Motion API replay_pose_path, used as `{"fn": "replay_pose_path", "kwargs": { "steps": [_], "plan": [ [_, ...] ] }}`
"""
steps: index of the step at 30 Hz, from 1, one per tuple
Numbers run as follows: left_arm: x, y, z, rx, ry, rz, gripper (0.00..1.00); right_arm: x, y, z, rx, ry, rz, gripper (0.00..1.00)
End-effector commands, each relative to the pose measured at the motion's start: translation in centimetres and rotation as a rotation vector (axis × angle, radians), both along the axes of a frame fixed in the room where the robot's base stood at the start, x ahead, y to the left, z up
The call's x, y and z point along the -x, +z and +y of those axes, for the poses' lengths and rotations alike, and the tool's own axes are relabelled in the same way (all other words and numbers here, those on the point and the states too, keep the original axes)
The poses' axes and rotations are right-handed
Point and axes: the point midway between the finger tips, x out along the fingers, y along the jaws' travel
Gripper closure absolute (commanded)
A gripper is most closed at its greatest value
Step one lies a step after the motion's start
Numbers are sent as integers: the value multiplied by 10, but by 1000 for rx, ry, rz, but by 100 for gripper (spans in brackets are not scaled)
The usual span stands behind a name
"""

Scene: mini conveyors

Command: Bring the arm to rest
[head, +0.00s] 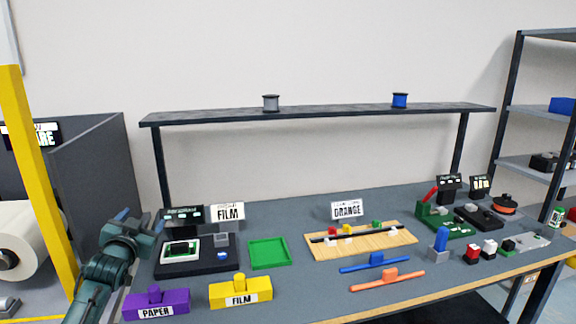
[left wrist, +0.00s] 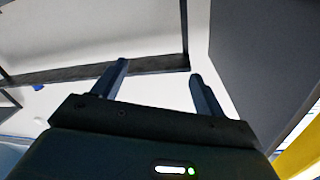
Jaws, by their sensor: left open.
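My left arm comes in from the lower left in the head view. My left gripper (head: 128,219) is raised at the left end of the grey workbench (head: 290,215), beside the black device with the small screen (head: 182,249). In the left wrist view the two fingers of the left gripper (left wrist: 160,82) stand well apart with nothing between them. Beyond them are the pale wall and a dark shelf. My right gripper does not show in either view.
A purple PAPER block (head: 157,302), a yellow FILM block (head: 240,291) and a green tray (head: 269,253) lie near the left arm. A wooden board (head: 318,250) with coloured pieces is mid-bench. A grey partition (head: 95,165) and yellow post (head: 35,165) stand at the left.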

Motion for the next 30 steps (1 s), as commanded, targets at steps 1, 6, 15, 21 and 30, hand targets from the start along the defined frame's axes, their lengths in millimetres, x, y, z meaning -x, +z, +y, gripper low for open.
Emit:
{"fn": "replay_pose_path", "kwargs": {
  "steps": [1, 6, 15, 21, 30],
  "plan": [
    [5, -19, -5, 82, -2, 48, 28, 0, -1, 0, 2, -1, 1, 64],
    [42, -82, -41, 73, -60, 121, 28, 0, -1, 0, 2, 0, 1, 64],
    [163, -202, -119, 143, -176, 310, 28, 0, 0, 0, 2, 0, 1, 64],
    [284, -256, -174, 245, -243, 459, 28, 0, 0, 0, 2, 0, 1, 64],
    [389, -269, -212, 357, -267, 582, 28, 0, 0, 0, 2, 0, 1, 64]
  ]
}}
